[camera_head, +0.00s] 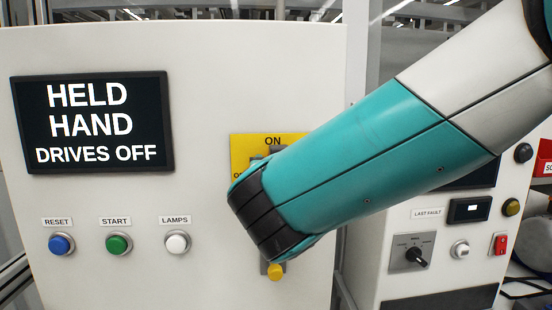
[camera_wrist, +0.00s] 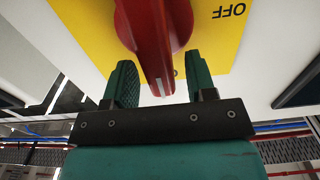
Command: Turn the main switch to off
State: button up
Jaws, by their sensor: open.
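The main switch is a red handle (camera_wrist: 153,40) on a yellow plate (camera_wrist: 222,40) in the wrist view. Its tip, with a pale mark, points to the bottom of the picture. The OFF label (camera_wrist: 229,11) appears upside down, to the right of the handle. My gripper (camera_wrist: 160,80) is open, with one green finger on each side of the handle near its tip. Gaps show beside the tip; firm contact cannot be told. In the head view, the yellow plate (camera_head: 240,148) shows its ON label at the top. My arm hides the red handle and my fingers there.
The white panel carries a display (camera_head: 92,122) reading HELD HAND DRIVES OFF. Below it are blue RESET (camera_head: 61,244), green START (camera_head: 119,244) and white LAMPS (camera_head: 177,242) buttons. A yellow knob (camera_head: 276,271) lies below my wrist. A second cabinet with a black rotary knob (camera_head: 416,256) stands right.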

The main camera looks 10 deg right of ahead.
jog(key=c, duration=0.9)
jog(key=shift+a+n, duration=0.1)
jog(key=shift+n, duration=0.2)
jog(key=shift+a+f+n+b, duration=0.15)
jog(key=shift+a+f+n, duration=0.35)
jog(key=shift+n, duration=2.35)
jog(key=shift+a+f+n+b, duration=0.15)
jog(key=shift+a+f+n, duration=0.4)
jog(key=shift+n, duration=2.25)
jog(key=shift+a+f+n+b, duration=0.15)
jog(key=shift+a+f+n, duration=0.35)
jog(key=shift+n, duration=2.35)
jog(key=shift+f, duration=0.1)
